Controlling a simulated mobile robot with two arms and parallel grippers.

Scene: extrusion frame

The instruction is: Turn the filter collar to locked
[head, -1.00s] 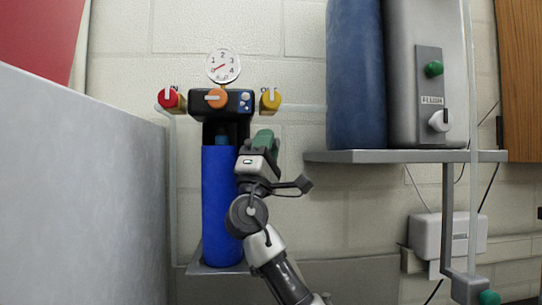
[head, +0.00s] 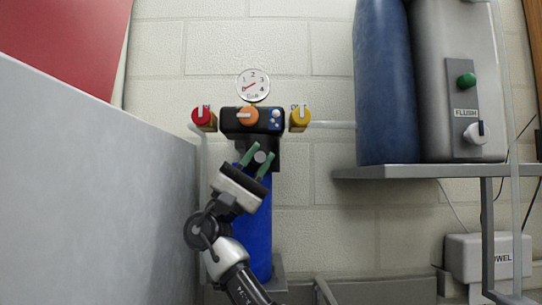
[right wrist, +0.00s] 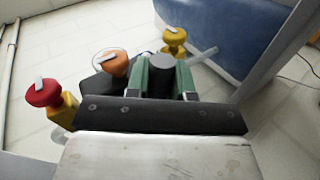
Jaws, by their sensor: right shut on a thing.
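The filter is a blue upright cylinder (head: 262,225) under a black valve head (head: 237,121) on the wall. The dark filter collar (head: 273,150) sits between them, and a short round lug (head: 260,157) sticks out from its front. My right gripper (head: 256,158) comes from below left, its two green fingers on either side of the lug. In the right wrist view the fingers are shut on the dark lug (right wrist: 161,64). Any lock mark on the collar is hidden or too small to read. My left gripper is not in view.
A red knob (head: 203,117), an orange knob (head: 249,116) and a yellow knob (head: 300,117) line the head. A dial gauge (head: 253,85) is above. A grey panel (head: 100,190) stands close on the left. A shelf (head: 420,171) with tanks is at right.

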